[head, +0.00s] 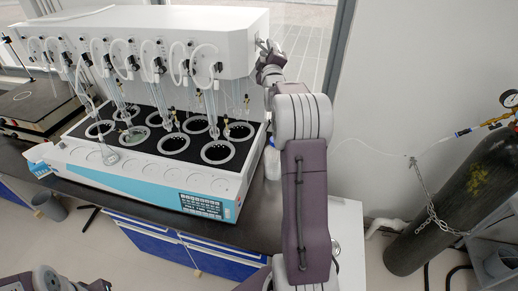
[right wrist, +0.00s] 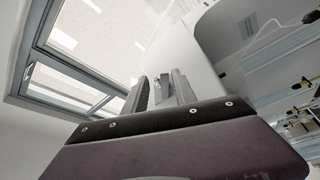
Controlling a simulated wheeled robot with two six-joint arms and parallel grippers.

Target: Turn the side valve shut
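The multi distiller (head: 150,40) is a long white unit on the dark bench, with a row of glassware and tubes below its upper housing. My right gripper (head: 264,46) is at the right end of that housing, close to its side face. The side valve is small and mostly hidden there by the gripper. In the right wrist view my right gripper (right wrist: 162,90) has its two dark fingers apart, with a small grey piece (right wrist: 163,88), perhaps the valve, between them. Whether the fingers touch it is not clear. My left gripper is out of view.
The distiller's lower base (head: 190,172) holds several round heating wells and a control panel. A dark gas cylinder (head: 440,205) with a chain and gauge stands at the right. A window (head: 305,40) lies behind my right arm. A grey bin (head: 48,205) stands at the left.

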